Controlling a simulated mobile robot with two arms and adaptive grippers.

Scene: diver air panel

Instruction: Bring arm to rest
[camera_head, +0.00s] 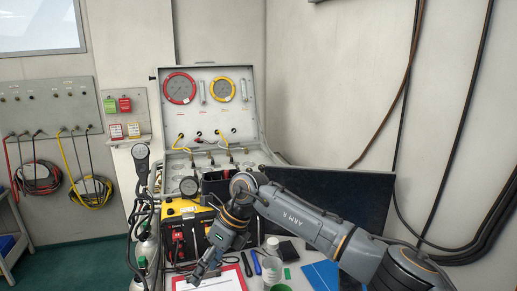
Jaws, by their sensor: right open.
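My right arm (305,220), grey with orange rings and marked "ARM R", reaches in from the lower right and bends down at its wrist. My right gripper (203,268) is open and points down and to the left. It is above the front of the work surface, over or near a clipboard with a red edge (232,280). I see nothing between its fingers. Its height above the clipboard is hard to tell. My left gripper does not show. The open air panel case (207,105), with a red gauge (179,88) and a yellow gauge (222,90), stands behind my arm.
A yellow-black box (180,210) stands left of my wrist. Gas cylinders (146,250) and hoses are at left. Cables hang on the right wall.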

